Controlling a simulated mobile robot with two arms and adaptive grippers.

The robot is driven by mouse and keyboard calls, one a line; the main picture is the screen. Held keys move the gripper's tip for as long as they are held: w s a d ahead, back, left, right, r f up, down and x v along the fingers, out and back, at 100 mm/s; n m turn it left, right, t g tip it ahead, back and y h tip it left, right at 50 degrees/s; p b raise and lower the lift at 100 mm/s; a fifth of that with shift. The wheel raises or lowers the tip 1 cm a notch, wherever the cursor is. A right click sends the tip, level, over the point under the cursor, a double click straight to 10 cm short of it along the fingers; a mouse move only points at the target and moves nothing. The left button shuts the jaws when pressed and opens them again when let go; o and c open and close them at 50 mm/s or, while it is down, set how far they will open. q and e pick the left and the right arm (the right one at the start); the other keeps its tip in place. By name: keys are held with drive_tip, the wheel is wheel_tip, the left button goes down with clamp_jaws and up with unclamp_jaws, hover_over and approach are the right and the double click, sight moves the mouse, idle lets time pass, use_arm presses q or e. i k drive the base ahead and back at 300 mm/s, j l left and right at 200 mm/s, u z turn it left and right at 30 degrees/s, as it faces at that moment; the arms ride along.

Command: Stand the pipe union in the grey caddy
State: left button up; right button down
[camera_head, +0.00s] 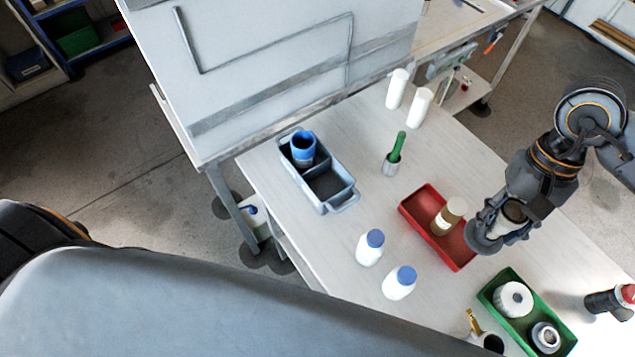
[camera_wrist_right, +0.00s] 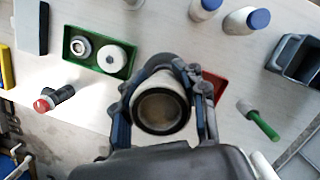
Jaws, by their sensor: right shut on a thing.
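My right gripper (camera_head: 490,232) is shut on a short, round, pale piece with a dark rim (camera_head: 513,212), which I take to be the pipe union. In the right wrist view its round open end (camera_wrist_right: 163,108) sits between the two fingers (camera_wrist_right: 165,95), with a beige inside. It is held to the right of the red tray. The grey caddy (camera_head: 341,199) stands at the left of the table. A blue cup-like thing (camera_head: 303,148) is in its far compartment; its near compartment is empty. The caddy also shows in the right wrist view (camera_wrist_right: 295,62). My left gripper is not in view.
The red tray (camera_head: 418,227) holds a beige jar (camera_head: 449,215). Two white cylinders (camera_head: 397,89) (camera_head: 419,108) stand behind. A green tray (camera_head: 493,300) holds round parts.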

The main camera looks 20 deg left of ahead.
sight(327, 190)
drive_tip(key=j+u, duration=0.2)
drive_tip(key=u, duration=0.15)
drive_tip(key=k+j+u, duration=0.1)
drive_tip(key=j+u, duration=0.15)
drive_tip(key=u, duration=0.15)
drive_tip(key=j+u, duration=0.2)
drive_tip(key=u, duration=0.15)
